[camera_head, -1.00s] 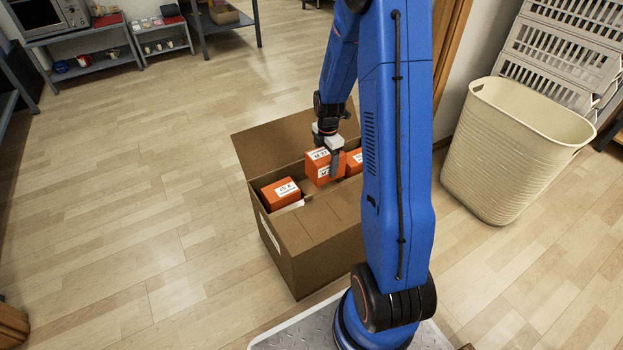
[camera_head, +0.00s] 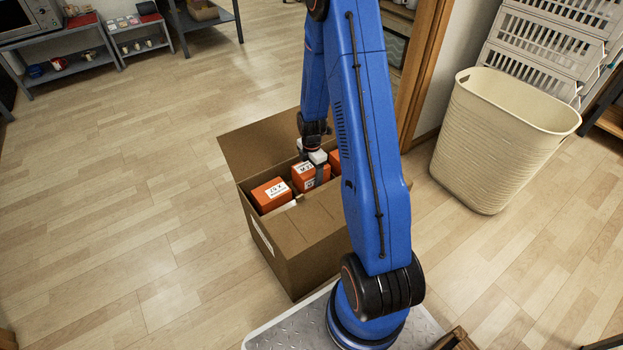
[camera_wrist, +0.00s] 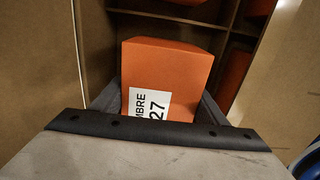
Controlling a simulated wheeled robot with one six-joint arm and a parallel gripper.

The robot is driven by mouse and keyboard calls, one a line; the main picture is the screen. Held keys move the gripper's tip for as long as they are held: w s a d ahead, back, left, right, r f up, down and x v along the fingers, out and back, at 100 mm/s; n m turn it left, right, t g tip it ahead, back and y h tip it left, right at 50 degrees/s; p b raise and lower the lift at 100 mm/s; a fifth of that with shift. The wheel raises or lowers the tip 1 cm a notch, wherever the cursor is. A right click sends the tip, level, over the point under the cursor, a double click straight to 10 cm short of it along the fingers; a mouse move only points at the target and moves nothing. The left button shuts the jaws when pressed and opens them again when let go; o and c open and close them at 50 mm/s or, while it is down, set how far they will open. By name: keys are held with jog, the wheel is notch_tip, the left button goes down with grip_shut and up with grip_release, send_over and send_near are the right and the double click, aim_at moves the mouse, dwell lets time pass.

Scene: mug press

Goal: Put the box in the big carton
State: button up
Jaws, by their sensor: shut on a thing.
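The big carton (camera_head: 300,250) is an open brown cardboard box on the floor in front of my base, with a flap raised at its back. My gripper (camera_head: 316,172) points down into the carton's opening and is shut on an orange box (camera_head: 303,180) with a white label. In the wrist view the held orange box (camera_wrist: 165,75) sits between the two fingers, its label partly showing. Brown carton walls and dividers surround it there. I cannot tell whether its underside touches the carton's bottom.
Another orange box (camera_head: 270,194) is in the carton left of the held one, and a further one (camera_head: 335,158) is to the right, partly behind my arm. A cream basket (camera_head: 500,140) stands at right by white crates (camera_head: 545,45). The floor at left is clear.

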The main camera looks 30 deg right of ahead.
jog(key=shift+f, duration=1.1)
jog(key=o, duration=1.3)
jog(key=shift+f, duration=0.15)
